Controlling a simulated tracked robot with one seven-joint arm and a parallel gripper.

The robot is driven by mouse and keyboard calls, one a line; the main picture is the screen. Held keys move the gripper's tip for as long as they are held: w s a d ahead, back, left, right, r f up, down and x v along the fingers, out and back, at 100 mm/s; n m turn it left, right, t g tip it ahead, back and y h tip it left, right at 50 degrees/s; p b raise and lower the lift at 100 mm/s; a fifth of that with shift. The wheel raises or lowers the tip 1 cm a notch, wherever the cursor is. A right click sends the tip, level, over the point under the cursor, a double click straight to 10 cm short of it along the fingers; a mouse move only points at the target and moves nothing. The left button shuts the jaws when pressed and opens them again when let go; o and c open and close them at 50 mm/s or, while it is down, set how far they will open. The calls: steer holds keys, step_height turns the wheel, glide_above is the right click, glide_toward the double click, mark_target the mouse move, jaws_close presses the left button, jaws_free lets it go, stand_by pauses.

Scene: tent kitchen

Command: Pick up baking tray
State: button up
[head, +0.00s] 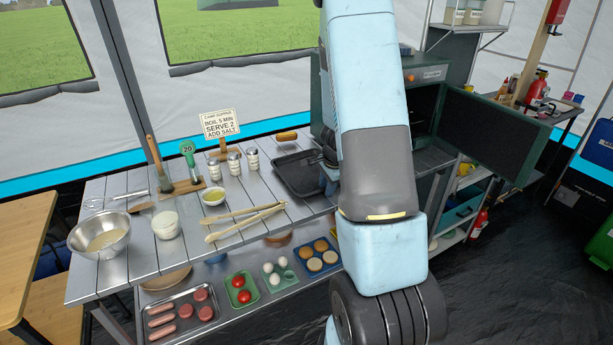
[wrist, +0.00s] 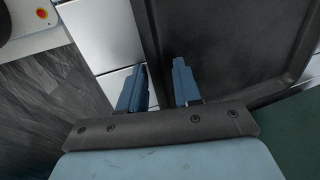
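The baking tray (head: 297,177) is dark, rectangular and shallow. It lies on the grey slatted table, at its right end beside the green oven. My arm covers its right side in the head view. In the wrist view the tray (wrist: 230,45) fills the upper right. My gripper (wrist: 158,86) is open at the tray's edge. One finger shows over the tray side and the other outside the rim, with the rim running between them in the picture. I cannot tell whether the fingers touch it. My arm mostly hides the gripper in the head view.
Wooden tongs (head: 245,222) and several shakers (head: 234,163) are left of the tray. A metal bowl (head: 99,238) stands at the table's left end. The oven door (head: 489,132) hangs open at right. Food trays (head: 180,313) sit on the lower shelf.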

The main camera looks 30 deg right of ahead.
jaws_close()
stand_by(1.2)
